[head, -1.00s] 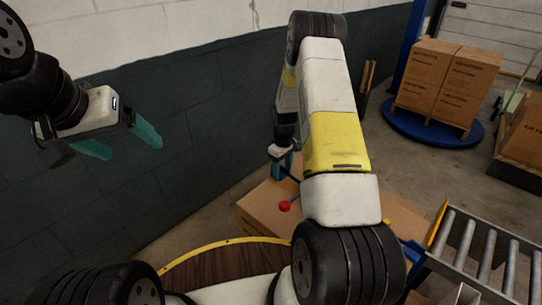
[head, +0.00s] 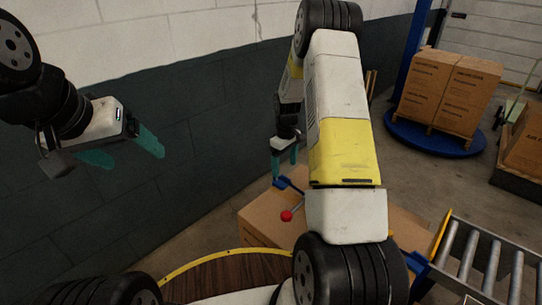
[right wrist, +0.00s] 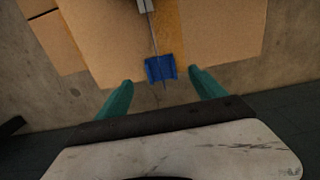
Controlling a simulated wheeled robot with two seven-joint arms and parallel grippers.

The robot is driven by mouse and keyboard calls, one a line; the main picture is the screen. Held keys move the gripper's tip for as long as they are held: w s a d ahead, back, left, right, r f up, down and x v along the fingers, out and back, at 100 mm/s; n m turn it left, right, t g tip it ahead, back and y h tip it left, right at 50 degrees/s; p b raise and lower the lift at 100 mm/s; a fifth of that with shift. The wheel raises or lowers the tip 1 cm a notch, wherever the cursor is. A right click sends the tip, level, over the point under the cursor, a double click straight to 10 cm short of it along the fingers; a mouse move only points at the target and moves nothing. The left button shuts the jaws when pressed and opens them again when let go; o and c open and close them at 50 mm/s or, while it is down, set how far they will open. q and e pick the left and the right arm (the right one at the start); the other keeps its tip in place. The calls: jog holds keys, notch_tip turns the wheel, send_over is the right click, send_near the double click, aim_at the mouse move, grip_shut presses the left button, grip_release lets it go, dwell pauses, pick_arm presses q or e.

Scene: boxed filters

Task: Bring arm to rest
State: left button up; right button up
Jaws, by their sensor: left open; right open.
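My left gripper (head: 122,157) is at the left of the head view, in front of the dark wall. Its teal fingers are apart and empty. My right gripper (head: 285,164) is further back in the head view, partly behind my own right arm. In the right wrist view its teal fingers (right wrist: 157,86) are spread wide with nothing between them. Past the fingertips lies a blue object (right wrist: 160,68) on a thin rod over a cardboard box (right wrist: 215,35). In the head view the blue piece (head: 287,184) sits just below the right gripper.
A red knob (head: 286,215) shows on the cardboard box (head: 262,222). A roller conveyor (head: 478,250) is at lower right. Stacked boxes (head: 446,90) stand on a blue round platform (head: 432,140). A curved wooden surface with a yellow edge (head: 235,252) is at the bottom.

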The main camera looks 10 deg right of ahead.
jog(key=s+a+r+m+t, duration=0.15)
jog(key=s+r, duration=0.25)
jog(key=r, duration=0.4)
jog(key=s+a+r+m+t+y, duration=0.1)
jog(key=s+a+r, duration=0.15)
jog(key=r, duration=0.55)
jog(key=s+a+r+m+t, duration=0.1)
jog(key=s+r, duration=0.3)
jog(key=r, duration=0.4)
jog(key=s+a+r+m+t, duration=0.1)
jog(key=s+r, duration=0.3)
jog(key=s, duration=0.5)
jog(key=s+a+r+m+t+y, duration=0.1)
jog(key=s+a+r, duration=0.2)
jog(key=s, duration=0.6)
jog(key=shift+s+r+t, duration=0.25)
jog(key=shift+r+t, duration=0.1)
jog(key=shift+r, duration=0.3)
jog(key=shift+s+a+m, duration=0.2)
jog(key=shift+s+m, duration=0.15)
